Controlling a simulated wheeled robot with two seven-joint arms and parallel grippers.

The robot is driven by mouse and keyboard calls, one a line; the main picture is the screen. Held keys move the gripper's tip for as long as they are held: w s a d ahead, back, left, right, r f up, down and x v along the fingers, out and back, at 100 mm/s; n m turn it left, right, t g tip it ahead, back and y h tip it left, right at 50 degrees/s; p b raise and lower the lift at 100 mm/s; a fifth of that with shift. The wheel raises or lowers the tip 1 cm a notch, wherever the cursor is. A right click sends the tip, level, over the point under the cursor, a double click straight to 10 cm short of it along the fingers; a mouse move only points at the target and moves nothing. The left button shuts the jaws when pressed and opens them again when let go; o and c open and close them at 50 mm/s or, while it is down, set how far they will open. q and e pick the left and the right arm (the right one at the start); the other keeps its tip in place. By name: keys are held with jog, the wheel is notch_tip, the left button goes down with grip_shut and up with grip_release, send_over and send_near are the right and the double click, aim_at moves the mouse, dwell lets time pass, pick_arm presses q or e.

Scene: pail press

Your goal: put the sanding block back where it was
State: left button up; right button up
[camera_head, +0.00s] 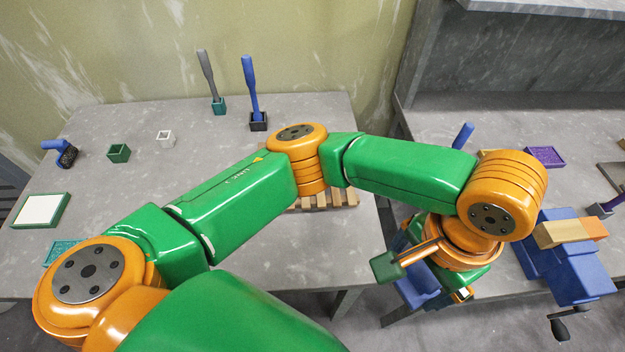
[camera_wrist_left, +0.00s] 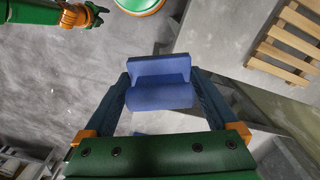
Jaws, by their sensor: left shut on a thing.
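My left gripper (camera_head: 418,288) hangs over the gap between the two tables, low in the head view. In the left wrist view it is shut on a blue block (camera_wrist_left: 160,92) with a stepped profile, which I take to be the sanding block. The block sits between the two dark blue fingers, clear of any surface. In the head view the arm and wrist largely hide it. What looks like my right gripper (camera_wrist_left: 86,14) shows small at the upper left of the left wrist view; its jaws are unclear.
A slatted wooden rack (camera_head: 340,198) lies on the left table, partly behind my arm. Upright brushes in holders (camera_head: 257,121), small boxes (camera_head: 119,153) and a white-topped tray (camera_head: 40,210) stand there. The right bench carries a blue vise (camera_head: 570,270) with a wooden block (camera_head: 560,234) and a purple tray (camera_head: 545,156).

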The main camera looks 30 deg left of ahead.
pick_arm(q)
jog(key=w+a+f+p, duration=0.1)
jog(key=w+a+f, duration=0.25)
jog(key=a, duration=0.25)
send_over(343, 249)
notch_tip(343, 249, down, 6)
jog(key=shift+a+f, duration=0.1)
notch_tip(343, 249, down, 3)
jog(key=shift+f, duration=0.1)
pick_arm(e)
jog(key=shift+w+d+r, duration=0.2)
jog(key=shift+d+r, duration=0.2)
jog(key=shift+r, duration=0.2)
pick_arm(q)
jog(key=o, duration=0.9)
jog(key=shift+o, duration=0.2)
jog(key=shift+r, duration=0.2)
notch_tip(343, 249, up, 12)
jog(key=shift+p, duration=0.35)
pick_arm(e)
jog(key=shift+d+r, duration=0.15)
jog(key=shift+d, duration=0.05)
